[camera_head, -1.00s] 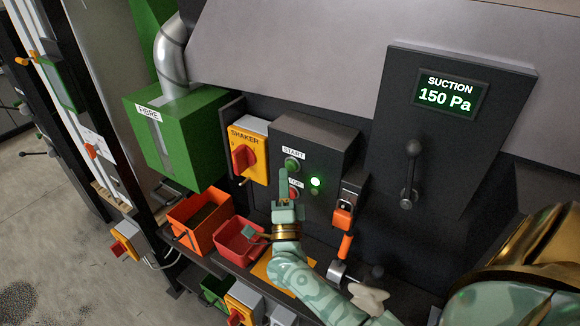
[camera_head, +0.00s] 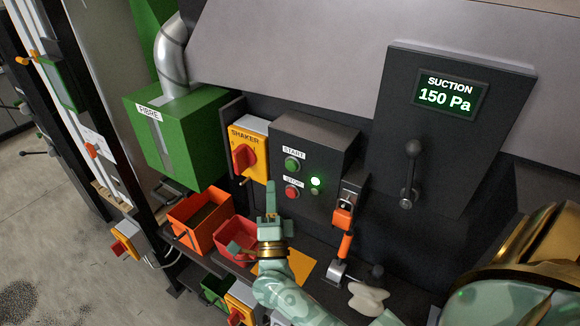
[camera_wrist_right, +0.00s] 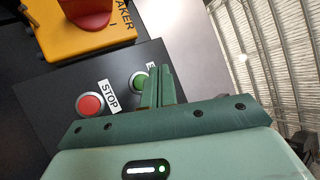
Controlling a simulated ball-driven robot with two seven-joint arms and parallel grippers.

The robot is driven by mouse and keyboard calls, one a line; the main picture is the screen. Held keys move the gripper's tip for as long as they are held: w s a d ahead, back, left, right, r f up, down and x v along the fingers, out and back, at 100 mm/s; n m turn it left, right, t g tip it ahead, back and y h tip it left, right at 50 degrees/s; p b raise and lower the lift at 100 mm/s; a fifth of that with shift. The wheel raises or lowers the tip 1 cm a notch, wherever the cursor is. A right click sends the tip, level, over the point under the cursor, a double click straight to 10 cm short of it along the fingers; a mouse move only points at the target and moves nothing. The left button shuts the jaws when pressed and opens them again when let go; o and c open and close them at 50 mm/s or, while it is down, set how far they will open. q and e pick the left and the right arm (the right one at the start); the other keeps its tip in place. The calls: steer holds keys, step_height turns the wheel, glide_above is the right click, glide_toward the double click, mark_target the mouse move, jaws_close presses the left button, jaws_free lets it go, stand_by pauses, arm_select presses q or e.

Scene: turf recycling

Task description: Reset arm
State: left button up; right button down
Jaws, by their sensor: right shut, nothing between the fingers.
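My right gripper (camera_head: 271,200) is shut with nothing between its fingers. In the head view it stands in front of the dark control box (camera_head: 330,150), below and left of the red STOP button (camera_head: 292,192), apart from it. The green START button (camera_head: 292,164) sits above STOP, and a lit green lamp (camera_head: 315,182) is to their right. In the right wrist view the shut fingers (camera_wrist_right: 160,85) overlap the edge of the green button (camera_wrist_right: 138,81), with the red button (camera_wrist_right: 89,105) to the left. My left gripper does not show.
An orange bin (camera_head: 200,215) and a red bin (camera_head: 226,240) stand on the shelf left of my right gripper. The yellow SHAKER switch (camera_head: 247,155) is above them. An orange-handled lever (camera_head: 345,245) stands to the right. The suction panel (camera_head: 450,150) reads 150 Pa.

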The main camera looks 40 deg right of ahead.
stand_by(0.8)
steer(key=w+a+f+n+y+b, duration=0.1)
steer(key=w+a+f+n+y, duration=0.15)
steer(key=f+n+y, duration=0.4)
steer(key=w+a+f+n+y, duration=0.1)
steer(key=a+f+n+y, duration=0.35)
steer(key=f+n, duration=0.3)
steer(key=s+a+f+n+g+y+b, duration=0.1)
steer(key=s+f+n+g+y+b, duration=0.2)
steer(key=f, duration=0.8)
steer(key=s+a+f+n+g+y+b, duration=0.15)
steer(key=s+f+n+g, duration=0.3)
steer(key=f, duration=0.65)
steer(key=s+d+f+n+g+b, duration=0.25)
steer(key=s+f+g+b, duration=0.35)
steer(key=s+f, duration=1.1)
steer(key=s+d+f+n+g+b, duration=0.1)
steer(key=s+f+g+b, duration=0.1)
steer(key=s+f, duration=0.4)
steer(key=s+d+f+n+g+h+b, duration=0.1)
steer(key=s+d+f+g+b, duration=0.1)
steer(key=s+f+b, duration=0.2)
steer(key=s+d+f+n+g+h+b, duration=0.1)
steer(key=s+d+f+g+b, duration=0.1)
steer(key=s+f, duration=0.6)
steer(key=s+b, duration=0.1)
steer(key=s, duration=0.3)
steer(key=shift+d+f+b, duration=0.15)
steer(key=shift+f+b, duration=0.15)
